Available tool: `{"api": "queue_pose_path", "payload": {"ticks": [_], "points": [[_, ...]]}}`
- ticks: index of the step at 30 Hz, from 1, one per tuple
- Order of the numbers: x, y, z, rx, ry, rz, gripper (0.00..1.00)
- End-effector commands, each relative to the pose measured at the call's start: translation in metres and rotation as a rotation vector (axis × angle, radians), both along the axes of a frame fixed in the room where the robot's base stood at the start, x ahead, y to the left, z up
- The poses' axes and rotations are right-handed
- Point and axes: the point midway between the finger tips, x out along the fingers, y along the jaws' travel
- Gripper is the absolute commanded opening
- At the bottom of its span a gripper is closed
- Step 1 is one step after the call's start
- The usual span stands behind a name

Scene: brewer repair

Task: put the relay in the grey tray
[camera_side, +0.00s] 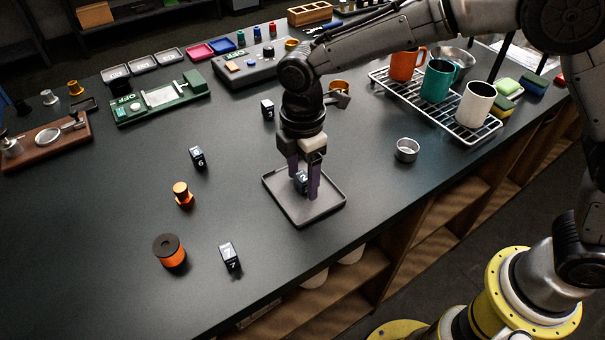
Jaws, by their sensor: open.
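The grey tray (330,207) lies flat near the front edge of the bench. A small dark relay-like block (302,183) with a pale marking is low in the tray, between my gripper's fingers. My gripper (304,188) points down over the tray, its two purple fingers open on either side of that block. The fingers hide part of the block, and I cannot tell whether they touch it. Three similar dark numbered blocks stand outside the tray: one at the front (230,257), one left of the tray (197,157), and one behind it (267,108).
An orange spool (169,251) and an orange fitting (182,195) stand to the left. A small metal cup (407,150) is to the right. A wire rack (448,119) with mugs stands at back right; a green board (160,98) lies at back left.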

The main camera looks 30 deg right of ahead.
Motion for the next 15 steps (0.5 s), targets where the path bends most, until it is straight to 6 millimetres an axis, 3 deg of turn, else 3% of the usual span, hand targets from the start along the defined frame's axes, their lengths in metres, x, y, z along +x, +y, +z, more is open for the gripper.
{"api": "queue_pose_path", "payload": {"ticks": [7,15], "points": [[0.001,0.001,0.015,0.002,-0.004,0.000,0.66],[0.001,0.001,0.068,0.004,-0.006,0.000,0.66]]}}
